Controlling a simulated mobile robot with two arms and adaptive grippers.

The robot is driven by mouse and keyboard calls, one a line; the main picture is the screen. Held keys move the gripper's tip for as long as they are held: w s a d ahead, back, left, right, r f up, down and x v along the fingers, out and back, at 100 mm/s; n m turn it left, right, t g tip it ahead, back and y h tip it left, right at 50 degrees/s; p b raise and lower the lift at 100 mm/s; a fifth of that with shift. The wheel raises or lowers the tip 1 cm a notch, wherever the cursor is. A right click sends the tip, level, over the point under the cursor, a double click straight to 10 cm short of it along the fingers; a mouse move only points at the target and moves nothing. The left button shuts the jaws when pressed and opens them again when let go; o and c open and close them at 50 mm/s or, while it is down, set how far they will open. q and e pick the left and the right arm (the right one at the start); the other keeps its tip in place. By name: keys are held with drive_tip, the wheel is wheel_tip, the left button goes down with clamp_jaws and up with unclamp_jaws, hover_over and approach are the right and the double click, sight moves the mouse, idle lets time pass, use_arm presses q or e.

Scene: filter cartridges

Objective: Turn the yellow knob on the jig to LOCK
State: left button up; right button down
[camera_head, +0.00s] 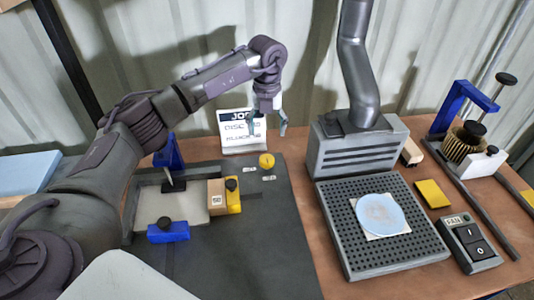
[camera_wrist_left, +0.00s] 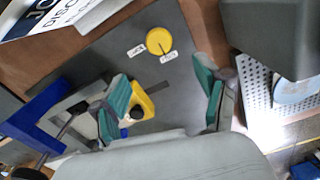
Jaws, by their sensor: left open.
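The yellow knob (camera_head: 266,160) is a round disc on the dark jig plate (camera_head: 270,220). It also shows in the left wrist view (camera_wrist_left: 159,40), with a thin dark pointer mark towards the lower right label. Two small white labels (camera_head: 250,169) lie beside it; their words are too small to read surely. My left gripper (camera_head: 268,130) is open and empty, pointing down above and behind the knob in the head view. In the left wrist view its fingers (camera_wrist_left: 165,102) are spread apart, with the knob beyond them and not between the tips. My right gripper is out of view.
Beside the knob, the jig holds a cardboard-coloured block (camera_head: 216,196), a yellow clamp (camera_head: 233,195) and blue clamps (camera_head: 168,231). A white sign (camera_head: 240,131) stands behind. To the right is a perforated grey tray (camera_head: 345,235) with a blue disc (camera_head: 378,214) under an extraction duct.

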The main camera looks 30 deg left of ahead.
sight(267, 159)
use_arm(q)
wheel_tip(267, 159, down, 10)
drive_tip(key=shift+f+p, duration=0.1)
drive_tip(key=shift+p, duration=1)
drive_tip(key=shift+f, duration=0.8)
drive_tip(key=shift+c, duration=0.2)
drive_tip(key=c, duration=1.1)
drive_tip(key=shift+a, duration=0.1)
drive_tip(key=shift+w, duration=0.1)
